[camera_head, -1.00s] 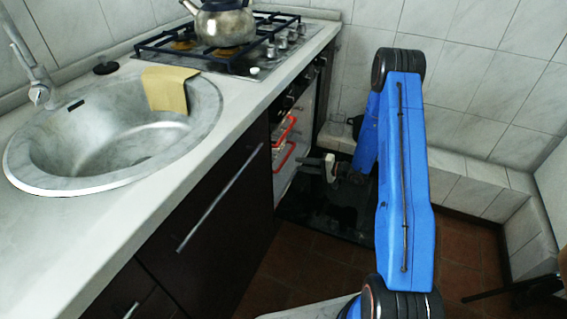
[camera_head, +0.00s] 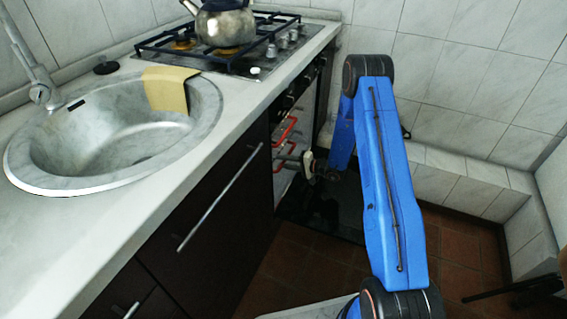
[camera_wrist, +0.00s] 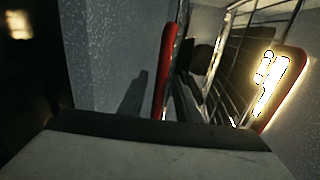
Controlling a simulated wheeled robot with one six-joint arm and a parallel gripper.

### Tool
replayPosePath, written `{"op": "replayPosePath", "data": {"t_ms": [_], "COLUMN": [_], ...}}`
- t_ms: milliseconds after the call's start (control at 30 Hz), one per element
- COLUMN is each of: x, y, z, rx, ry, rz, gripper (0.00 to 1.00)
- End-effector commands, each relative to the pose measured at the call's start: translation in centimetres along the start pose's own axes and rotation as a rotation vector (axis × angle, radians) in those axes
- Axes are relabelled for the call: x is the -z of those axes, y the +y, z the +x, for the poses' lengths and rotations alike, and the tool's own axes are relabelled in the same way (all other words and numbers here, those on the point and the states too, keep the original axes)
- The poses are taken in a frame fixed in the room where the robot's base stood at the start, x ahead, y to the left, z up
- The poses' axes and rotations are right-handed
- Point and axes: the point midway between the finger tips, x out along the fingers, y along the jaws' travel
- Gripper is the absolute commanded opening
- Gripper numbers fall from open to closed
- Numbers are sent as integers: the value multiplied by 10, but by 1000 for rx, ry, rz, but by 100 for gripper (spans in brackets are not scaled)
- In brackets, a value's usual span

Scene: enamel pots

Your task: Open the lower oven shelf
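The oven stands open under the stove, with its dark door (camera_head: 325,215) folded down near the floor. Two red shelf handles show in the opening, the upper one (camera_head: 286,130) and the lower one (camera_head: 287,148). My gripper (camera_head: 293,162) is at the opening, close to the lower red handle and partly covering it. In the wrist view a red bar (camera_wrist: 166,72) and another red part (camera_wrist: 290,88) stand beside wire racks (camera_wrist: 235,60). A pale block with a dark edge fills the bottom of that view. I cannot tell whether the fingers touch a handle.
The counter with the sink (camera_head: 110,130) and a dark cabinet front (camera_head: 215,215) lie left of the oven. A kettle (camera_head: 225,22) stands on the gas stove (camera_head: 262,60). A tiled ledge (camera_head: 460,180) runs along the right wall. The brown floor (camera_head: 300,265) is clear in front.

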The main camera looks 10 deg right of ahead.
Motion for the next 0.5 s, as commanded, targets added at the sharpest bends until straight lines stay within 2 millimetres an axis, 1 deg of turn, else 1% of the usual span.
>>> {"op": "replayPosePath", "data": {"t_ms": [33,133,167,367,500], "x": [0,0,0,0,0], "y": [0,0,0,0,2], "z": [0,0,0,-1,-8], "rx": [0,0,0,0,-1], "ry": [0,0,0,0,1], "rz": [0,0,0,0,1], "gripper": [26,2,0,0,0]}}
